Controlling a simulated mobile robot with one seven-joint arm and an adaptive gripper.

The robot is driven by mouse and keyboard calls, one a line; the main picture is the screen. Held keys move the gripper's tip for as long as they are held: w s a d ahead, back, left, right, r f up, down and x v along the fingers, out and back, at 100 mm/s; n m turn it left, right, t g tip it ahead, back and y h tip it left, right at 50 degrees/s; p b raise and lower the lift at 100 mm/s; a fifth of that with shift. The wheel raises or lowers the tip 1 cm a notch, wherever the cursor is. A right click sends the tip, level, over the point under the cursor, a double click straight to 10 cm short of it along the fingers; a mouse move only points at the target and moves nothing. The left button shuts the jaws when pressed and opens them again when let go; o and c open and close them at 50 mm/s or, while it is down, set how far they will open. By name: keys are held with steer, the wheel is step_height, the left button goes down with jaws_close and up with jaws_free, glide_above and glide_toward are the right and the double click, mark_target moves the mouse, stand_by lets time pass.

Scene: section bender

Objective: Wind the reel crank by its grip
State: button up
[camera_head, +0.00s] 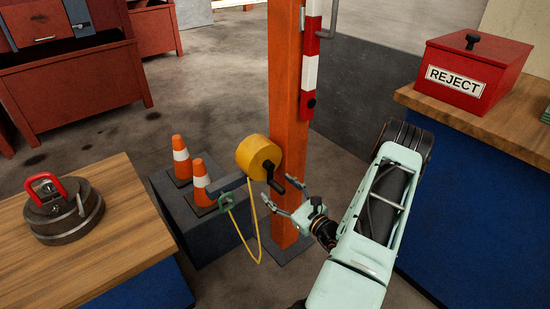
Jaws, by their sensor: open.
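The yellow reel (257,155) is mounted on the orange post (284,95) at about mid-picture. Its black crank (272,176) is on the side facing me and hangs down from the hub. A dark piece beside it, which looks like the crank's grip (293,182), shows near my gripper's upper finger. My gripper (288,198) is open, just below and right of the crank, its fingers pointing left toward it. Whether either finger touches the grip cannot be told. Nothing shows between the fingers.
Traffic cones (201,183) stand on a dark block (188,228) at left. A bench with a red-handled weight (66,212) is front left; a red REJECT box (473,72) sits on the right bench.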

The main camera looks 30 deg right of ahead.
steer(key=n+b, duration=0.2)
steer(key=n, duration=0.5)
steer(key=shift+n, duration=0.3)
steer(key=n, duration=1.9)
steer(key=shift+n, duration=0.4)
steer(key=shift+c, duration=0.6)
